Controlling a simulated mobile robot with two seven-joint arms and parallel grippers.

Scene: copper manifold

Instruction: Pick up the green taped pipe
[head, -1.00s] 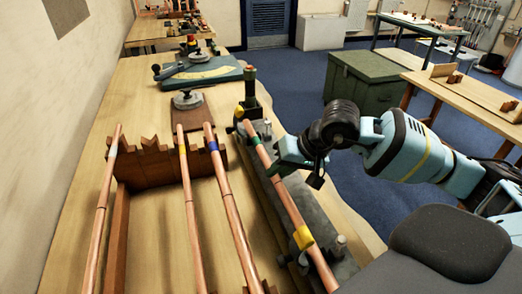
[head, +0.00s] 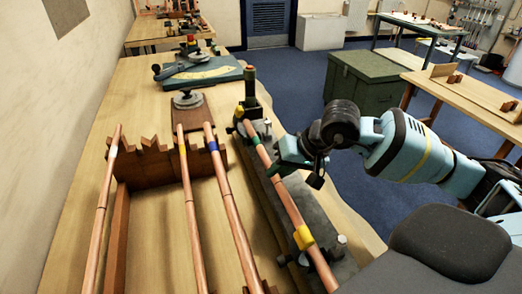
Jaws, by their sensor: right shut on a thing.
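The green taped pipe (head: 290,209) is a copper pipe with a green band near its far end. It lies along a long grey fixture (head: 262,190) at the right side of the bench, with a yellow piece around it near the front. My right gripper (head: 277,168) comes in from the right and is shut on the pipe, a little nearer than the green band. The fingertips are small and partly hidden here. I cannot see a gap between pipe and fixture. My left gripper is not in view.
Three other copper pipes, with white (head: 112,151), yellow (head: 182,148) and blue (head: 213,146) bands, rest on a notched wooden rack (head: 150,172) to the left. A round weight (head: 187,100) and a blue-green tool (head: 200,76) sit farther back. Free floor lies right of the bench.

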